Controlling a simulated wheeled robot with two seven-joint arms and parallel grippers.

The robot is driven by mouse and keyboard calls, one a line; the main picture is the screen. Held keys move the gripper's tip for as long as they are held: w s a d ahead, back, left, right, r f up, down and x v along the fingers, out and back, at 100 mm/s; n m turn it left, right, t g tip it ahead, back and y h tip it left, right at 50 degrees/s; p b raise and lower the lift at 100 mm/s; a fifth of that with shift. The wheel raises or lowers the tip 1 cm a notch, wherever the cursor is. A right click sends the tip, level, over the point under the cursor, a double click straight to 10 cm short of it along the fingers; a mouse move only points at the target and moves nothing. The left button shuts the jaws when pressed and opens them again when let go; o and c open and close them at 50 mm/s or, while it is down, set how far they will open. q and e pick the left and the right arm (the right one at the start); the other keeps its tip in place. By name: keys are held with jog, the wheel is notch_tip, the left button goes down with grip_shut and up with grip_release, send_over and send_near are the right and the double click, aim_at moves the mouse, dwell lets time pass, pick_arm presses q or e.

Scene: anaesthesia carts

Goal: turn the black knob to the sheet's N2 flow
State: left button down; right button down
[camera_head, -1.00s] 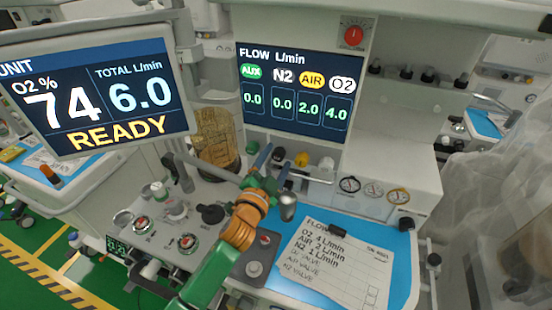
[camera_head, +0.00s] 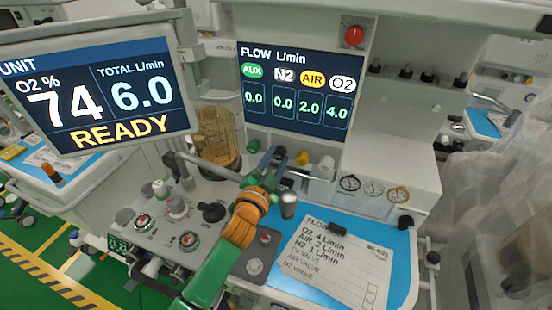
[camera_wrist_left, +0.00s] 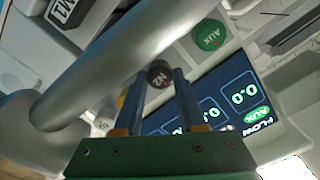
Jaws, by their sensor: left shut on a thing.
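The black knob (camera_head: 279,153) sits in the row under the flow screen. In the left wrist view the black knob (camera_wrist_left: 160,74), marked N2, is between the two blue fingers of my left gripper (camera_wrist_left: 161,84). In the head view my left gripper (camera_head: 273,162) is at this knob, shut on it, and partly hides it. The flow screen (camera_head: 296,92) reads AUX 0.0, N2 0.0, AIR 2.0 and O2 4.0. The sheet (camera_head: 333,262) on the blue mat lists O2 4, AIR 2 and N2 1 L/min. My right gripper is not in view.
The green knob (camera_head: 253,145) is left of the black one; the yellow knob (camera_head: 302,157) and white knob (camera_head: 326,162) are right. A grey rail (camera_wrist_left: 110,60) runs close to the fingers. The monitor (camera_head: 95,95) at left reads 74 O2 %, total 6.0, READY.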

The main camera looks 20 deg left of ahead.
pick_arm(q)
jog(key=n, duration=0.3)
jog(key=shift+r+p, duration=0.1)
jog(key=shift+p, duration=0.25)
jog(key=shift+n+p, duration=0.5)
jog(key=shift+n, duration=1.6)
jog(key=shift+c, duration=2.4)
grip_release()
jog(key=s+b, duration=0.1)
jog(key=s, duration=0.6)
jog(key=shift+s+a, duration=0.1)
jog(key=shift+a, duration=0.05)
